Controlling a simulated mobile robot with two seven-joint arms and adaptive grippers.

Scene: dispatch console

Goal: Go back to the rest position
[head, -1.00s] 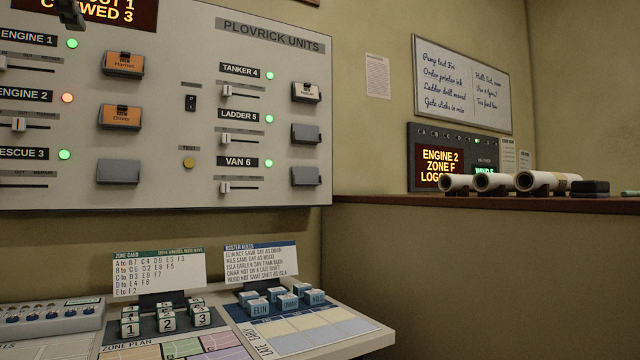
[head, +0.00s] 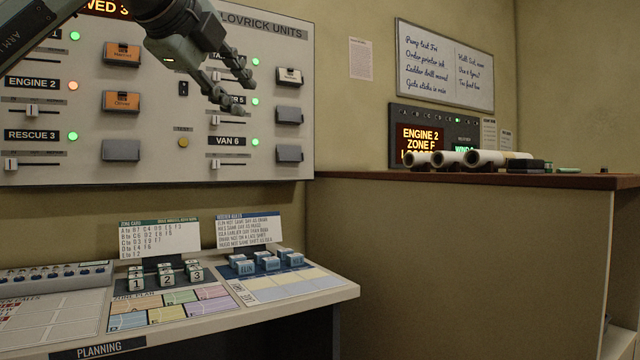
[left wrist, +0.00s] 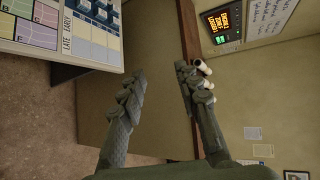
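My left gripper (head: 238,84) reaches in from the upper left in the head view, in front of the Plovrick Units board (head: 208,165). Its two fingers are spread apart with nothing between them. It hides part of the tanker and ladder rows. In the left wrist view the same gripper (left wrist: 162,90) shows both fingers wide apart, with the brown desk side behind the gap. My right gripper is in neither view.
The planning desk (head: 330,293) below the board carries numbered blocks (head: 167,278) and blue name blocks (head: 267,263). A ledge (head: 380,176) at right holds paper rolls (head: 447,159). A whiteboard (head: 445,65) hangs above. The space before the brown panel is clear.

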